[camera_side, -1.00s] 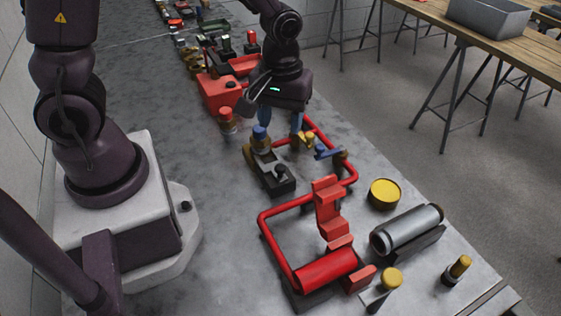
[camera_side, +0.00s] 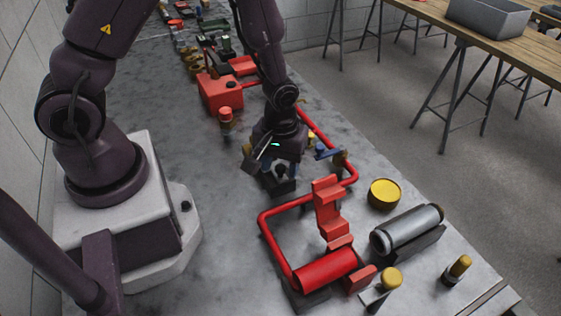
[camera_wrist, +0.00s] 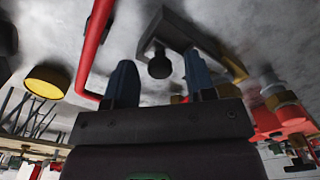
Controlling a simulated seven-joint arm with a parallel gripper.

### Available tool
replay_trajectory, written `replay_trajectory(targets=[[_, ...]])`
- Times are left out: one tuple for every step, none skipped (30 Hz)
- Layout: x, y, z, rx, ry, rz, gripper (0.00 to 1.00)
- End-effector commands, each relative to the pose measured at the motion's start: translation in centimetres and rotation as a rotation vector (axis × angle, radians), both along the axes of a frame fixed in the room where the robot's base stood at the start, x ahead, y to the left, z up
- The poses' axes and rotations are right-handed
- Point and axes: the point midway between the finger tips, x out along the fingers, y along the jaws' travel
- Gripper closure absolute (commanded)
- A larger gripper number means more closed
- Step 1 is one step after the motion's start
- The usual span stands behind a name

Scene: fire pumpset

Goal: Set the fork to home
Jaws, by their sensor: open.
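A black round knob (camera_wrist: 159,65) stands on a dark grey block (camera_side: 284,188) on the bench; I cannot tell for sure that this is the fork. My gripper (camera_wrist: 160,60) is open, with its two blue fingers on either side of the knob in the wrist view. The knob appears in the gap between them, and no contact shows. In the side view my gripper (camera_side: 278,163) is low over the block and hides much of it. A brass-coloured part (camera_wrist: 236,65) adjoins the block in the wrist view.
A red pipe frame (camera_side: 264,232) with a red lever (camera_side: 328,208) lies in front. A red-capped fitting (camera_side: 226,120) stands at left. A yellow disc (camera_side: 384,193) and grey cylinder (camera_side: 408,232) are farther right. The bench at left is bare.

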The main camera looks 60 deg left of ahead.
Motion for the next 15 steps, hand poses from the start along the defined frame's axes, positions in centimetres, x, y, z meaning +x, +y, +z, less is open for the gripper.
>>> replay_trajectory(targets=[[0.0, 0.0, 0.0, 0.0, 0.0, 0.0, 0.5], [0.0, 0.0, 0.0, 0.0, 0.0, 0.0, 0.57], [0.0, 0.0, 0.0, 0.0, 0.0, 0.0, 0.66], [0.0, 0.0, 0.0, 0.0, 0.0, 0.0, 0.73], [0.0, 0.0, 0.0, 0.0, 0.0, 0.0, 0.8], [0.0, 0.0, 0.0, 0.0, 0.0, 0.0, 0.89], [0.0, 0.0, 0.0, 0.0, 0.0, 0.0, 0.96], [0.0, 0.0, 0.0, 0.0, 0.0, 0.0, 1.0], [0.0, 0.0, 0.0, 0.0, 0.0, 0.0, 1.0], [0.0, 0.0, 0.0, 0.0, 0.0, 0.0, 1.0], [0.0, 0.0, 0.0, 0.0, 0.0, 0.0, 1.0], [0.0, 0.1, 0.0, 0.0, 0.0, 0.001, 1.0], [0.0, 0.4, 0.0, 0.0, 0.0, 0.002, 1.0], [0.1, 0.7, 0.0, 0.0, 0.0, 0.003, 1.0], [0.1, 1.3, 0.1, 0.0, 0.0, 0.006, 1.0]])
